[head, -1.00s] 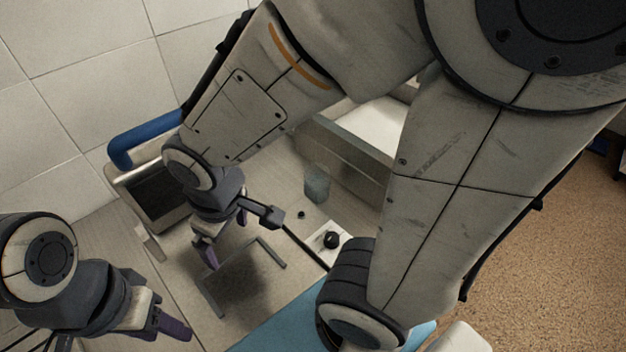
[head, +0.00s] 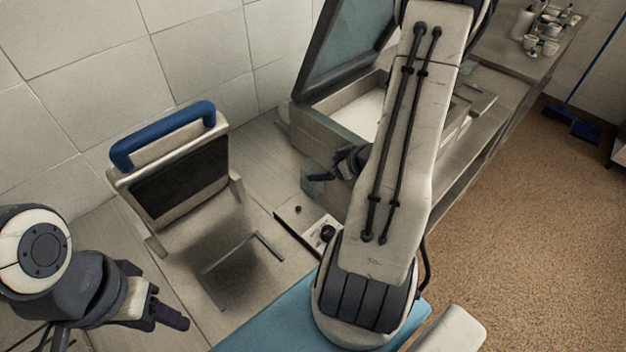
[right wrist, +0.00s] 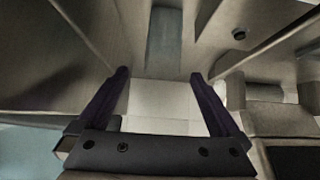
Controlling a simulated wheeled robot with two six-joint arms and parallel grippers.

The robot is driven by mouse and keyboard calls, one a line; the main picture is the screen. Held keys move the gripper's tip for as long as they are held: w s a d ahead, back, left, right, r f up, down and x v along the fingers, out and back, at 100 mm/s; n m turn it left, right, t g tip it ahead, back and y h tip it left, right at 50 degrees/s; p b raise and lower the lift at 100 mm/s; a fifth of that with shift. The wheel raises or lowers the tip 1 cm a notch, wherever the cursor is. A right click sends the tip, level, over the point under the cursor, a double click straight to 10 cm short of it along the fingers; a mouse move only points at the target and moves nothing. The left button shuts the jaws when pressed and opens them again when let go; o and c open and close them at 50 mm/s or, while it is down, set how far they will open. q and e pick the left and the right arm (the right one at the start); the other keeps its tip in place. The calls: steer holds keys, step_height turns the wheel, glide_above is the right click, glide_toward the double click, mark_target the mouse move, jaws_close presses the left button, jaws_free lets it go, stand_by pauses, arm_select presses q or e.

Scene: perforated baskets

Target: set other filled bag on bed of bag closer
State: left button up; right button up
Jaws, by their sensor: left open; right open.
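A translucent blue-grey object (head: 313,186), possibly the filled bag, stands upright on the counter; its top is partly hidden by my right gripper. It also shows in the right wrist view (right wrist: 163,40), beyond the fingers. My right gripper (head: 322,174) is open beside it; nothing is held between its fingers (right wrist: 158,85). A device with a raised lid and blue handle (head: 165,135), possibly the bag closer, stands at left. A flat bed (head: 205,235) with a thin angled bar lies before its lid. My left gripper (head: 170,318) is open and empty at lower left.
A box with a raised glass lid (head: 345,40) and a pale interior stands behind my right arm. A small panel with a black knob (head: 327,233) is beside the bed. A light blue surface (head: 270,322) lies in front. Tiled wall (head: 90,60) bounds the back.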

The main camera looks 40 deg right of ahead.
mark_target(307, 171)
steer(key=x, duration=0.4)
steer(key=shift+w+f, duration=0.2)
steer(key=shift+f, duration=0.05)
steer(key=shift+a+p+x, duration=0.2)
steer(key=shift+p+x, duration=0.45)
steer(key=shift+x, duration=2.15)
jaws_close()
